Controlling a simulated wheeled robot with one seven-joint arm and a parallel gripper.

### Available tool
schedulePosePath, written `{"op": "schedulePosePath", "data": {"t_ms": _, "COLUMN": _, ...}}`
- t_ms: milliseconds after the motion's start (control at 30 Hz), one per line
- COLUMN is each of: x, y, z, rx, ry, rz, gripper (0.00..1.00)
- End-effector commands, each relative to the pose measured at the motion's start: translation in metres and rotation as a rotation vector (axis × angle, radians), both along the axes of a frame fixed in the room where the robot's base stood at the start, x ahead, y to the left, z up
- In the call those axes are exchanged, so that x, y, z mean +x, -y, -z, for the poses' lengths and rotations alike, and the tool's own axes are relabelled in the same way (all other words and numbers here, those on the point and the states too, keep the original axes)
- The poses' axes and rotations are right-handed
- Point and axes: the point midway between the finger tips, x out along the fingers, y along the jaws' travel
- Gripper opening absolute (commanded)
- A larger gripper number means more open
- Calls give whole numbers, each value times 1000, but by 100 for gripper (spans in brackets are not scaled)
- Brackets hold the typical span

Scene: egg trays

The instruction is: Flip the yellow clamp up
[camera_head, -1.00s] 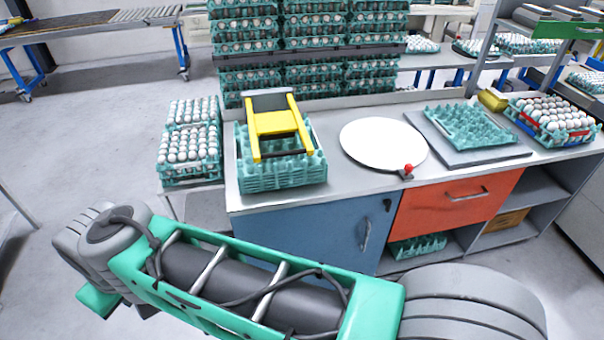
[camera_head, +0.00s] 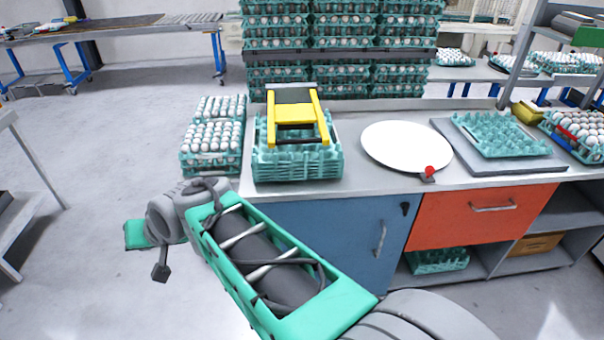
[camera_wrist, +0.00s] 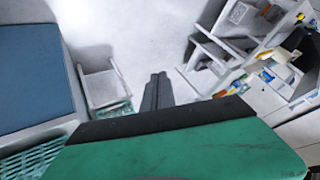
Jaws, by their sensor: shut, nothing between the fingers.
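The yellow clamp (camera_head: 294,113) is a frame with two side arms and a dark crossbar. It lies over the teal egg trays (camera_head: 298,171) at the left end of the worktable, its arms reaching toward the front edge. My gripper shows in the wrist view (camera_wrist: 158,80) as two dark fingers shut together with nothing between them, over the pale floor. In the head view my arm is low in front of the table, well apart from the clamp. The clamp is not visible in the wrist view.
The worktable (camera_head: 395,181) also carries a round white plate (camera_head: 405,145) and a red knob (camera_head: 429,170). Trays of white eggs (camera_head: 211,145) stand left of it, and stacked egg trays (camera_head: 340,45) stand behind. A blue cabinet door (camera_head: 335,235) faces my arm.

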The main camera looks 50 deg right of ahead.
Motion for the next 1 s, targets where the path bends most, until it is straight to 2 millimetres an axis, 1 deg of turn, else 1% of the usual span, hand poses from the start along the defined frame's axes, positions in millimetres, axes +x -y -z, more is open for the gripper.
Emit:
{"op": "schedulePosePath", "data": {"t_ms": 33, "x": 28, "y": 23, "z": 55, "rx": 152, "ry": 96, "rz": 136, "gripper": 0}}
{"op": "schedulePosePath", "data": {"t_ms": 67, "x": 45, "y": 36, "z": 63, "rx": 268, "ry": 171, "rz": 216, "gripper": 0}}
{"op": "schedulePosePath", "data": {"t_ms": 100, "x": 63, "y": 56, "z": 70, "rx": 433, "ry": 274, "rz": 320, "gripper": 0}}
{"op": "schedulePosePath", "data": {"t_ms": 133, "x": 73, "y": 75, "z": 74, "rx": 564, "ry": 350, "rz": 395, "gripper": 0}}
{"op": "schedulePosePath", "data": {"t_ms": 167, "x": 79, "y": 96, "z": 78, "rx": 702, "ry": 428, "rz": 467, "gripper": 0}}
{"op": "schedulePosePath", "data": {"t_ms": 200, "x": 82, "y": 128, "z": 82, "rx": 893, "ry": 539, "rz": 556, "gripper": 0}}
{"op": "schedulePosePath", "data": {"t_ms": 233, "x": 79, "y": 155, "z": 84, "rx": 1043, "ry": 626, "rz": 616, "gripper": 0}}
{"op": "schedulePosePath", "data": {"t_ms": 267, "x": 71, "y": 184, "z": 87, "rx": 1197, "ry": 715, "rz": 667, "gripper": 0}}
{"op": "schedulePosePath", "data": {"t_ms": 300, "x": 53, "y": 224, "z": 92, "rx": 1405, "ry": 840, "rz": 720, "gripper": 0}}
{"op": "schedulePosePath", "data": {"t_ms": 367, "x": 13, "y": 281, "z": 98, "rx": 1700, "ry": 1024, "rz": 756, "gripper": 0}}
{"op": "schedulePosePath", "data": {"t_ms": 400, "x": -14, "y": 311, "z": 101, "rx": 1859, "ry": 1129, "rz": 752, "gripper": 0}}
{"op": "schedulePosePath", "data": {"t_ms": 500, "x": -74, "y": 360, "z": 111, "rx": 2140, "ry": 1325, "rz": 700, "gripper": 0}}
{"op": "schedulePosePath", "data": {"t_ms": 600, "x": -110, "y": 383, "z": 117, "rx": 2287, "ry": 1432, "rz": 640, "gripper": 0}}
{"op": "schedulePosePath", "data": {"t_ms": 667, "x": -120, "y": 388, "z": 117, "rx": 2327, "ry": 1460, "rz": 622, "gripper": 0}}
{"op": "schedulePosePath", "data": {"t_ms": 733, "x": -123, "y": 390, "z": 116, "rx": 2341, "ry": 1468, "rz": 614, "gripper": 0}}
{"op": "schedulePosePath", "data": {"t_ms": 1000, "x": -121, "y": 390, "z": 114, "rx": 2338, "ry": 1464, "rz": 617, "gripper": 0}}
